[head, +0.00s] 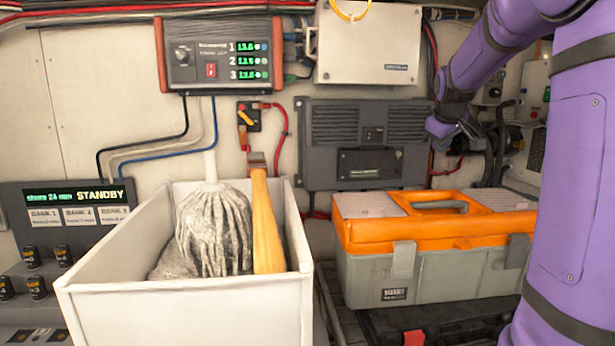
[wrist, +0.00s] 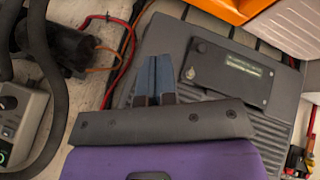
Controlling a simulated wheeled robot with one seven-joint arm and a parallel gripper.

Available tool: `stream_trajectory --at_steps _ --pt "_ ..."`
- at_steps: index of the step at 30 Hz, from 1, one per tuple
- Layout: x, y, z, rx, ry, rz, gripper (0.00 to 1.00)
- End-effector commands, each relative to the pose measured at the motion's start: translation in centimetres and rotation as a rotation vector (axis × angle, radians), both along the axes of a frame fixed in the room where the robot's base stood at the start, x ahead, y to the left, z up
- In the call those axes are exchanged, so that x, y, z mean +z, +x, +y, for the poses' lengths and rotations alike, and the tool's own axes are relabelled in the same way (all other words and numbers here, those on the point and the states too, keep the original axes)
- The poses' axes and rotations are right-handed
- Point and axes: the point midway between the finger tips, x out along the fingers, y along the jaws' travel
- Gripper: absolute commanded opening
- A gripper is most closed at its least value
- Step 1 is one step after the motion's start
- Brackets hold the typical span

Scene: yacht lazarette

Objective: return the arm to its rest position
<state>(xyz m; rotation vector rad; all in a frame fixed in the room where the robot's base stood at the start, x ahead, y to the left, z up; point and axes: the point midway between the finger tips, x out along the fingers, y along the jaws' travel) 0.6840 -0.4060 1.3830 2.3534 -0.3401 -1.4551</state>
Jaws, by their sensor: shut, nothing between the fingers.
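My arm is purple and reaches in from the right side of the head view, bent, with its wrist end in front of the back wall above the orange toolbox. My gripper (wrist: 154,62) shows in the wrist view with its two blue-grey fingers together and nothing between them. Behind the fingers in that view is the dark ribbed wall unit (wrist: 178,57), and no contact with it is visible. In the head view the fingers are hard to make out.
The grey toolbox with an orange lid (head: 433,225) stands below the wrist. A white bin (head: 190,308) holds a mop head (head: 214,232) and a wooden-handled tool (head: 265,222). Dark hoses (wrist: 45,85) and red cables (wrist: 127,45) run near the gripper. A white box (head: 368,45) hangs above.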

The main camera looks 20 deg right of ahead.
Motion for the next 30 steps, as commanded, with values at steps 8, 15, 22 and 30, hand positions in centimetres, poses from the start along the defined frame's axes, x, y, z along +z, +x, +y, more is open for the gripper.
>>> stream_trajectory --at_steps 8,15,22,30 --pt "0.4 -0.9 3.1 0.007 0.039 -0.019 0.0" --pt "0.8 -5.5 13.7 0.025 0.185 -0.056 0.0" --pt "-0.5 -12.0 23.0 0.037 0.307 -0.054 0.0" --pt "-3.9 -20.6 30.8 0.036 0.4 -0.023 0.0"
